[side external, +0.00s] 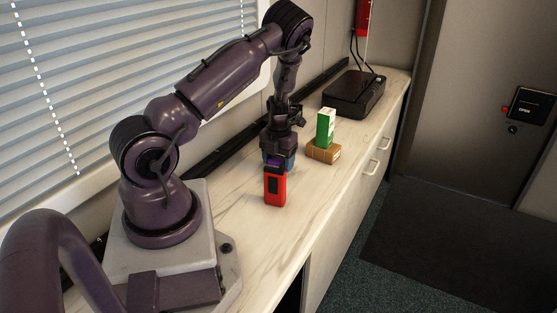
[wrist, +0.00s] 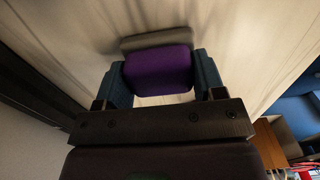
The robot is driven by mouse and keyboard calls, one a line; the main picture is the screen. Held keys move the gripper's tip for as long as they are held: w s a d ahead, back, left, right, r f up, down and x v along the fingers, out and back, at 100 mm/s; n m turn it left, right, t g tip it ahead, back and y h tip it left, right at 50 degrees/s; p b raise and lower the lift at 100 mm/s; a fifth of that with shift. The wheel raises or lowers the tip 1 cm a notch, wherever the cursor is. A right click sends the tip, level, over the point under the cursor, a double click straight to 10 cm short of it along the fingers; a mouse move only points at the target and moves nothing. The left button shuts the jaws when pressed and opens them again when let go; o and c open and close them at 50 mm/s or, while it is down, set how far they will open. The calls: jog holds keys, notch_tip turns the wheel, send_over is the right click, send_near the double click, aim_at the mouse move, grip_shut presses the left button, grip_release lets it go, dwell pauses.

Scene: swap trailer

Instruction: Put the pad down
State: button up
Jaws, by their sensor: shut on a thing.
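A purple block, which I take to be the pad (wrist: 158,70), sits between the two fingers of my gripper (wrist: 160,80) in the wrist view. The fingers are shut on its two sides. In the side view my gripper (side external: 278,160) points down, low over the counter, just behind a red device (side external: 275,188) that stands upright. I cannot tell whether the pad touches the counter.
A black flat device (side external: 353,93) is at the far end. The wall and window blinds are behind. The counter's front strip is clear.

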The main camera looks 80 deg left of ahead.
aim_at(279, 158)
jog(key=o, duration=0.9)
jog(key=shift+f, duration=0.1)
notch_tip(279, 158, up, 12)
jog(key=w+d+r+m+t+h, duration=0.1)
jog(key=w+d+r+m+t, duration=0.15)
jog(key=d+r+m, duration=0.65)
jog(key=shift+s+d+r+m+t+y, duration=0.15)
jog(key=shift+s+d+r+m+t, duration=0.35)
jog(key=shift+s+d+r+m, duration=2.9)
jog(key=shift+s+d+r+m+t+y, duration=0.2)
jog(key=shift+d+r+m+t, duration=0.45)
jog(key=shift+d+m, duration=5.6)
jog(key=shift+s+d+r+m+t+y, duration=0.3)
jog(key=shift+s+d+r+m, duration=1.35)
jog(key=shift+m, duration=6.7)
